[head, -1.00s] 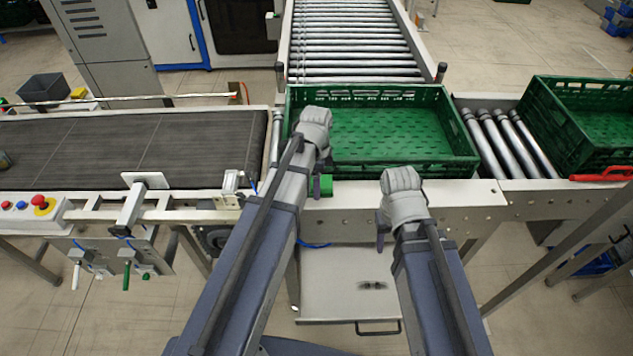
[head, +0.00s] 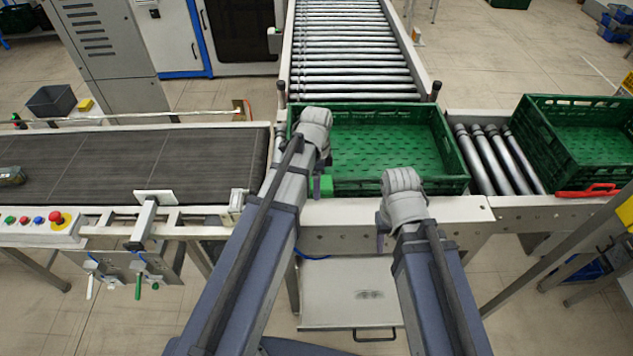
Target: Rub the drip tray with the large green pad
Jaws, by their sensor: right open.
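The drip tray (head: 335,310) looks to be the flat pale metal tray below the conveyor's front edge, with a dark smudge and a black handle at its front. A small part of a green block, likely the large green pad (head: 326,186), shows beside my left gripper (head: 318,187). My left gripper looks shut on it, in front of the near crate; its fingers are mostly hidden by its wrist. My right gripper (head: 382,232) is open and empty, at the conveyor's front rail, above and behind the tray in the picture.
A green crate (head: 455,150) stands on the rollers ahead, another (head: 540,145) at the right by a red handle (head: 588,191). A dark belt (head: 120,165) runs left. Hanging tools (head: 139,285) and a button box (head: 40,230) are at front left. Floor before the tray looks clear.

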